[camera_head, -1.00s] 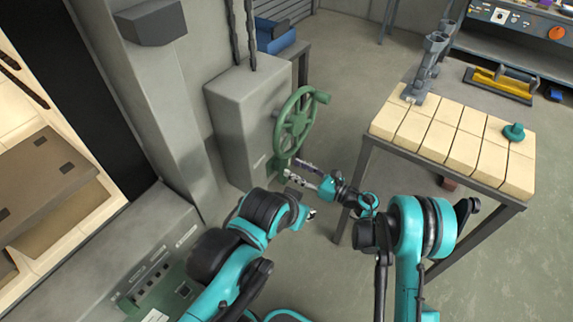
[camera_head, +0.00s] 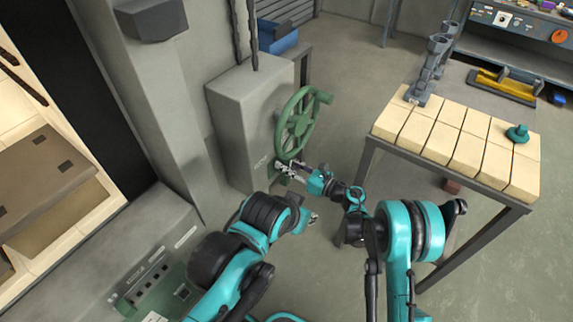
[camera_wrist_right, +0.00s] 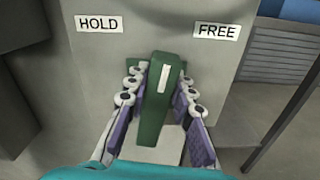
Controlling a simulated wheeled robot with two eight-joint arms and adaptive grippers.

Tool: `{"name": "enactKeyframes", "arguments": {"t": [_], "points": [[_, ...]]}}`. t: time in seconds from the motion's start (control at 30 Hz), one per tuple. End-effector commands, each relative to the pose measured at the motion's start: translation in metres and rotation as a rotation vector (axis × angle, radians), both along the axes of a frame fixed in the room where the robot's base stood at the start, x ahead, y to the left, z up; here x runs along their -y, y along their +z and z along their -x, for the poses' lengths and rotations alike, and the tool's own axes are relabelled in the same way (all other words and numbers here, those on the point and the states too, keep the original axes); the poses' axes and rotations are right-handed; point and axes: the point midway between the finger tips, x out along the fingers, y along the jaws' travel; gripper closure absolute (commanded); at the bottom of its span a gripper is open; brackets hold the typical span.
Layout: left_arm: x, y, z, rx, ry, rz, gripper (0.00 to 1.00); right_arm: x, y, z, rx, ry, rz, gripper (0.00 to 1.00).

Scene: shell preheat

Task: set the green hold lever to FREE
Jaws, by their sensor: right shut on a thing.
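The green hold lever (camera_wrist_right: 163,95) stands between the two fingers of my right gripper (camera_wrist_right: 160,105) in the right wrist view. My right gripper is shut on it. The lever lies between the HOLD label (camera_wrist_right: 98,23) at the left and the FREE label (camera_wrist_right: 216,31) at the right, pointing at neither. In the head view my right gripper (camera_head: 291,170) is just below the green handwheel, and its fingers largely hide the lever. My left gripper (camera_head: 312,217) is low in front of the grey box, away from the lever; its fingers are too small to read.
The green handwheel (camera_head: 298,122) sits on the grey box (camera_head: 238,120) just above my right gripper. A table with pale blocks (camera_head: 440,140) stands to the right. A grey cabinet with a panel (camera_head: 150,265) is at the lower left. Open floor lies between.

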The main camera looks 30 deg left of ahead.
Motion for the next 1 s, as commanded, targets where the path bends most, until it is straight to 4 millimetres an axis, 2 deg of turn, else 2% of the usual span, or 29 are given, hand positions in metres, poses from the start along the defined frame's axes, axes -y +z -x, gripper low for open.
{"name": "enactKeyframes", "arguments": {"t": [0.4, 0.73, 0.77, 0.8, 0.83, 1.0], "points": [[0.000, -0.020, 0.000, 0.000, 0.000, 0.000, 0.69, 0.000, -0.005, -0.010, -0.358, 0.001, -0.028, 1.00], [0.000, -0.020, 0.000, 0.000, 0.000, 0.000, 0.69, 0.000, -0.004, -0.011, -0.383, 0.000, -0.030, 1.00], [0.000, -0.020, 0.000, 0.000, 0.000, 0.000, 0.69, 0.000, -0.004, -0.011, -0.383, 0.000, -0.030, 0.72], [0.000, -0.020, 0.000, 0.000, 0.000, 0.000, 0.69, 0.000, -0.004, -0.011, -0.382, 0.000, -0.030, 0.61], [0.000, -0.020, 0.000, 0.000, 0.000, 0.000, 0.69, 0.000, -0.004, -0.011, -0.382, 0.000, -0.030, 0.55], [0.000, -0.020, 0.000, 0.000, 0.000, 0.000, 0.69, 0.001, -0.004, -0.011, -0.381, 0.000, -0.030, 0.55]]}}
